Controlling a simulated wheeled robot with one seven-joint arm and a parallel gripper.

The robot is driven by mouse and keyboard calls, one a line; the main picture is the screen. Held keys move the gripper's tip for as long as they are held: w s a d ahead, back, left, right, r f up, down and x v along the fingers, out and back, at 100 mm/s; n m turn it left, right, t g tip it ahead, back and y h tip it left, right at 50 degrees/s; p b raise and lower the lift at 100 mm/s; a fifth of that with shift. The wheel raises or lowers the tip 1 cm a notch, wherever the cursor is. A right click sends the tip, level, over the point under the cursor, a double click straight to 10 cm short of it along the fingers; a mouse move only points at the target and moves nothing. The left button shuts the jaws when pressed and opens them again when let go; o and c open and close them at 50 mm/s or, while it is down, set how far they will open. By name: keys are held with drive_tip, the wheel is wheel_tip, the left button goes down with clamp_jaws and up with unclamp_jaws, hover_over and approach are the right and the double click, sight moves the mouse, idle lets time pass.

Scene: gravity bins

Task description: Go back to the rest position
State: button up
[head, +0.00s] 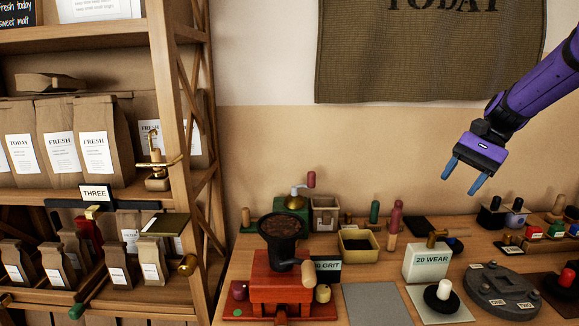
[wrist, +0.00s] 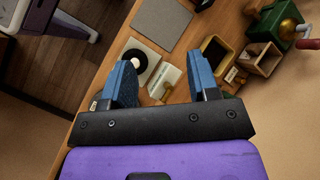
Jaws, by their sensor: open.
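My gripper (head: 461,178) hangs from the purple arm at the upper right of the head view, above the wooden counter. Its two blue fingers are spread apart with nothing between them. In the wrist view the gripper (wrist: 160,85) also shows open, its fingers over the counter far below. It touches nothing. No rest position is marked in either view.
A red grinder (head: 283,280) with a dark hopper stands at the counter's front. Right of it are a grey mat (head: 376,304), a white "20 WEAR" block (head: 427,262) and a dark round plate (head: 500,290). A wooden shelf (head: 172,80) with paper bags stands left. Air around my gripper is clear.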

drive_tip(key=s+a+r+n+t+h, duration=0.2)
drive_tip(key=s+a+r, duration=0.1)
drive_tip(key=s, duration=0.4)
drive_tip(key=s+a+r+n+t+h, duration=0.1)
drive_tip(key=s+a+r+n+h, duration=0.15)
drive_tip(key=s, duration=0.45)
drive_tip(key=s+n+t+h, duration=0.1)
drive_tip(key=s+n+t, duration=0.1)
drive_tip(key=s, duration=0.4)
drive_tip(key=s+a+f+n+t+h, duration=0.1)
drive_tip(key=s+n+t, duration=0.1)
drive_tip(key=s, duration=0.5)
drive_tip(key=shift+a+t, duration=0.3)
drive_tip(key=shift+t, duration=0.1)
